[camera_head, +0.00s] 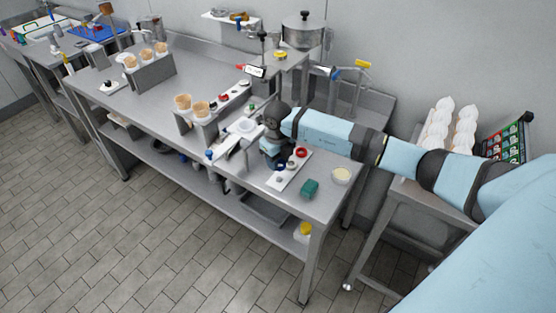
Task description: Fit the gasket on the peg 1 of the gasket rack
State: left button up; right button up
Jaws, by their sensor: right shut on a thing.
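The gasket rack (287,179) is a small white plate with short pegs, lying near the right end of the steel table. A red ring (302,153) is at its far end, and a small dark ring shows near its middle. My right gripper (279,165) points down at the rack's left edge, at the far half. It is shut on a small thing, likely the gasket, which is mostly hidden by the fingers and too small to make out. I cannot tell whether it touches a peg. My left gripper is not in view.
A white machine part (236,141) is close left of my gripper. Cone holders (203,122) stand farther left. The table's front left is clear.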

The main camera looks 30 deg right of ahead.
aim_at(278, 177)
jog(key=shift+f+b, duration=1.35)
jog(key=shift+f, duration=0.65)
jog(key=shift+f, duration=0.2)
jog(key=shift+f+b, duration=0.5)
jog(key=shift+b, duration=0.1)
jog(key=o, duration=1)
jog(key=shift+c, duration=0.2)
notch_tip(278, 177, up, 14)
jog(key=b, duration=0.1)
